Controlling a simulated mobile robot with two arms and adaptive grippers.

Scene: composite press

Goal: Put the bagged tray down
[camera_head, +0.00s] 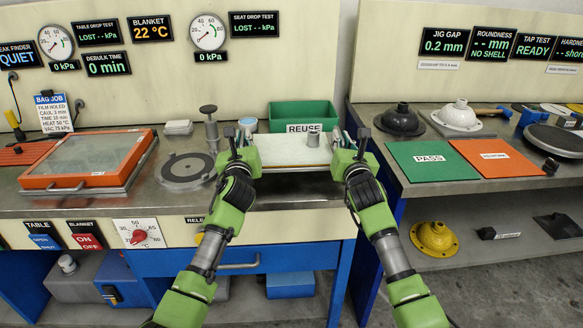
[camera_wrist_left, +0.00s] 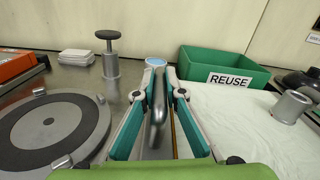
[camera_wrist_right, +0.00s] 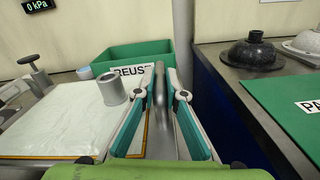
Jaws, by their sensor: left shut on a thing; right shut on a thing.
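The bagged tray (camera_head: 285,151) is a flat board under a pale, wrinkled film, level between my two grippers over the right part of the left bench. It also shows in the left wrist view (camera_wrist_left: 245,122) and the right wrist view (camera_wrist_right: 65,120). My left gripper (camera_head: 240,134) is shut on the metal handle (camera_wrist_left: 158,112) at the tray's left end. My right gripper (camera_head: 350,137) is shut on the handle (camera_wrist_right: 162,100) at its right end. A small grey metal cylinder (camera_wrist_right: 112,89) stands on the film near the right end. I cannot tell whether the tray touches the bench.
A green REUSE bin (camera_head: 303,115) stands right behind the tray. A round grey plate (camera_head: 187,170) and a plunger-topped post (camera_head: 210,125) are to the left. An orange-framed glass unit (camera_head: 90,160) lies farther left. A gap separates the right bench with its green PASS mat (camera_head: 425,162).

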